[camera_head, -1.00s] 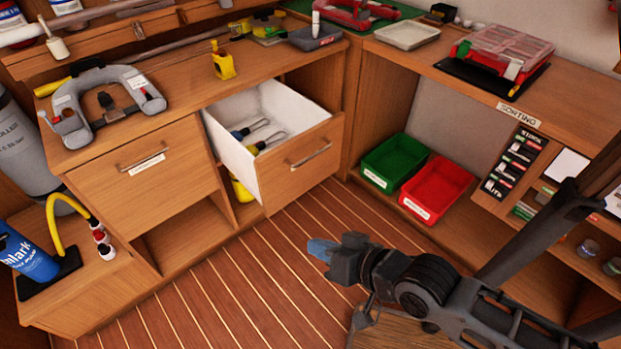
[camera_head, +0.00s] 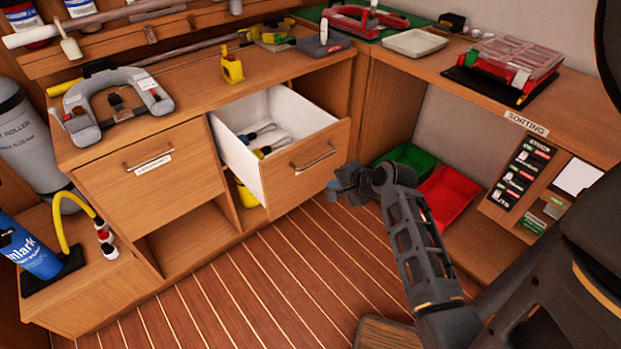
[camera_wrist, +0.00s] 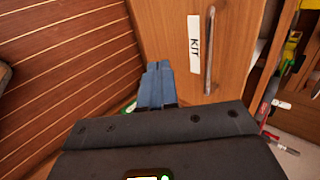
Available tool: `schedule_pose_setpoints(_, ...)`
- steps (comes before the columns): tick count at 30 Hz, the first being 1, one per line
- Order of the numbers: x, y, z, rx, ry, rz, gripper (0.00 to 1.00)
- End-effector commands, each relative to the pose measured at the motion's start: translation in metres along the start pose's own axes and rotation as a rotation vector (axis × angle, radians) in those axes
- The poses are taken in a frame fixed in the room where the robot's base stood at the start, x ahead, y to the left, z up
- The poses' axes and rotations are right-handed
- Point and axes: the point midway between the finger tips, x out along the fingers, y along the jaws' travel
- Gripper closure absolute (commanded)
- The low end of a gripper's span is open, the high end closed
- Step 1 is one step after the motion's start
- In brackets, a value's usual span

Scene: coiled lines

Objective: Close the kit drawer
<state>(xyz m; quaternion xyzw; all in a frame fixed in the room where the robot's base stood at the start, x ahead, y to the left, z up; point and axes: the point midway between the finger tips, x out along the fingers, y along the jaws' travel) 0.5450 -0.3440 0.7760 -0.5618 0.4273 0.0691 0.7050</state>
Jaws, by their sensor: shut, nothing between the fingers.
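The kit drawer (camera_head: 308,172) is pulled open from the wooden cabinet, with its white side wall and inside showing. Tools with blue and dark handles (camera_head: 262,138) lie in it. Its bar handle (camera_head: 313,157) is on the wooden front. In the wrist view the drawer front (camera_wrist: 172,28) carries a white label reading KIT beside the handle (camera_wrist: 209,50). My gripper (camera_head: 336,187) is just right of and in front of the drawer front in the head view. Its blue fingers (camera_wrist: 156,84) are together and empty, pointing at the drawer front beside the label. I cannot tell whether they touch it.
A closed drawer (camera_head: 152,178) is to the left. A yellow container (camera_head: 246,192) stands below the open drawer. Green (camera_head: 408,160) and red (camera_head: 447,193) bins sit behind my arm under the sorting counter (camera_head: 455,76). The plank floor (camera_head: 235,280) in front is clear.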

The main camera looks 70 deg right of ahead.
Motion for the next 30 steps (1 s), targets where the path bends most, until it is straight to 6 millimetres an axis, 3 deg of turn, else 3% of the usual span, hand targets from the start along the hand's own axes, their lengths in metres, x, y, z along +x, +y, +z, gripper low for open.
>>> schedule_pose_setpoints(14, 0.090, -0.003, 0.000, -0.005, 0.000, 0.000, 1.00)
schedule_pose_setpoints(21, 0.109, -0.024, 0.000, -0.005, 0.001, 0.000, 1.00)
schedule_pose_setpoints(30, 0.115, -0.027, 0.001, -0.004, 0.001, 0.000, 1.00)
